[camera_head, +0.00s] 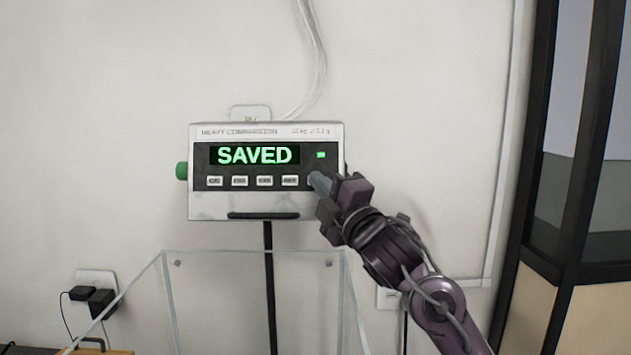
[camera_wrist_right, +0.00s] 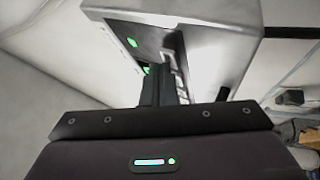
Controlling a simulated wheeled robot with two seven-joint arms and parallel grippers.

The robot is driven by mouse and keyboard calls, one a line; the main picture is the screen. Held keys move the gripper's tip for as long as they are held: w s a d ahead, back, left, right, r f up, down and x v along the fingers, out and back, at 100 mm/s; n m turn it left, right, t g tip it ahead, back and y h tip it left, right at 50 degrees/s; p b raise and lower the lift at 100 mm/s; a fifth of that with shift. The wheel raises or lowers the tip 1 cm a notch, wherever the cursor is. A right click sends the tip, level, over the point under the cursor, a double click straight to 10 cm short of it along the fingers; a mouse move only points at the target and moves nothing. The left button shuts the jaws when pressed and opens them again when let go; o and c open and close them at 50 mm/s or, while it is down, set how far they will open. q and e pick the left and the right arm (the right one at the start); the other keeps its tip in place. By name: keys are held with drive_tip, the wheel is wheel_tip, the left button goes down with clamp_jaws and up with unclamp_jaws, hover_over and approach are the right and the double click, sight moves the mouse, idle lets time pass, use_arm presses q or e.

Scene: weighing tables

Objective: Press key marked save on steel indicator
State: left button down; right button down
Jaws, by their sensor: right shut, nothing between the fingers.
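The steel indicator (camera_head: 266,214) stands on a dark post against the wall. Its display (camera_head: 254,155) reads SAVED in green, and a small green light shows to the right of it. A row of several light keys (camera_head: 240,181) runs below the display; their labels are too small to read. My right gripper (camera_head: 315,184) is shut and empty, its fingertips at the right end of the key row. The fingers hide whatever key is there, and I cannot tell whether they touch it. In the right wrist view the shut fingers reach to the indicator's face (camera_wrist_right: 165,42). My left gripper is not in view.
A green knob (camera_head: 182,170) sits on the indicator's left side. A clear-walled box (camera_head: 255,252) stands below the indicator. A wall socket with black plugs (camera_head: 100,300) is at lower left. A dark-framed partition (camera_head: 575,150) stands at right.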

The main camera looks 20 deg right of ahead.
drive_tip(key=shift+s+a+r, duration=0.15)
drive_tip(key=shift+s, duration=0.45)
drive_tip(key=s, duration=0.1)
drive_tip(key=s+a+r, duration=0.1)
drive_tip(key=s, duration=0.2)
drive_tip(key=shift+s+a+r, duration=0.15)
drive_tip(key=shift+s+r, duration=0.05)
drive_tip(key=shift+s, duration=0.1)
idle(0.5)
